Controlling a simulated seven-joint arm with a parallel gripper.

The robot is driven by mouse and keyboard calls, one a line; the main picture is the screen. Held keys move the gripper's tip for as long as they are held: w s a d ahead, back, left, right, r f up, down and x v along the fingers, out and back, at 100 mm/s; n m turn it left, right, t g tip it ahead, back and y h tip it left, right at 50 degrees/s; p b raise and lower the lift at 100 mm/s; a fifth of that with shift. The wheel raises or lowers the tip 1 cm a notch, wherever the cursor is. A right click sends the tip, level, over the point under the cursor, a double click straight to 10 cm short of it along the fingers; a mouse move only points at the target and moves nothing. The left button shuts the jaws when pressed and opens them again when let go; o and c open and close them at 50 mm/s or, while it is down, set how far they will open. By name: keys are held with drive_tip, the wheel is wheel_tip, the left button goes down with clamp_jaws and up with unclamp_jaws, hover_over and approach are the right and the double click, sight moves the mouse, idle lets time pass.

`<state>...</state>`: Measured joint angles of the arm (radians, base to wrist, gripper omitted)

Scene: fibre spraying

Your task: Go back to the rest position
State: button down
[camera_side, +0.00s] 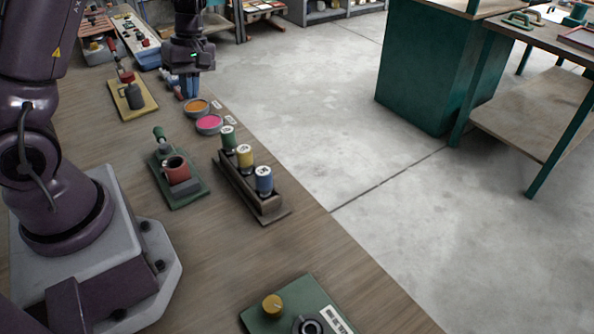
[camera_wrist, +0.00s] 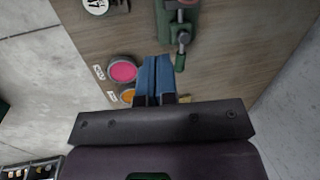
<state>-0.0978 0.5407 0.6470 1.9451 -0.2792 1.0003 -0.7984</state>
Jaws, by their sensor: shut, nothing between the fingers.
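My gripper (camera_side: 189,88) hangs above the far part of the wooden bench in the side view, pointing down, beside the orange dish. In the wrist view its two blue fingers (camera_wrist: 157,72) are together with nothing between them. Below and around it are a pink dish (camera_wrist: 122,71) and an orange dish (camera_wrist: 127,96), both on the bench. The gripper looks clear of the bench top, and I cannot tell its exact height.
A wooden rack (camera_side: 249,190) holds green, yellow and blue spools near the bench edge. A green fixture with a red cup (camera_side: 177,170), a yellow-based tool (camera_side: 132,97) and a green plate with a knob (camera_side: 272,305) stand on the bench. Bare wood (camera_side: 235,257) lies between.

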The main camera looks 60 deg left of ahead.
drive_tip(key=s+d+r+m+t, duration=0.3)
drive_tip(key=d+r+m, duration=0.5)
drive_tip(key=d+m, duration=0.1)
drive_tip(key=s+d+r+m+t+y, duration=0.1)
drive_tip(key=s+d+r+m+t, duration=0.3)
drive_tip(key=d+r+m, duration=0.4)
drive_tip(key=d+m, duration=0.2)
drive_tip(key=d, duration=0.1)
drive_tip(key=shift+d+t, duration=0.3)
drive_tip(key=c, duration=1.7)
unclamp_jaws()
drive_tip(key=shift+s+d+r, duration=0.1)
drive_tip(key=shift+s+r, duration=0.05)
drive_tip(key=shift+r, duration=0.3)
drive_tip(key=o, duration=0.4)
drive_tip(key=shift+r+t, duration=0.15)
drive_tip(key=shift+t, duration=0.15)
drive_tip(key=o, duration=0.9)
drive_tip(key=shift+o, duration=0.2)
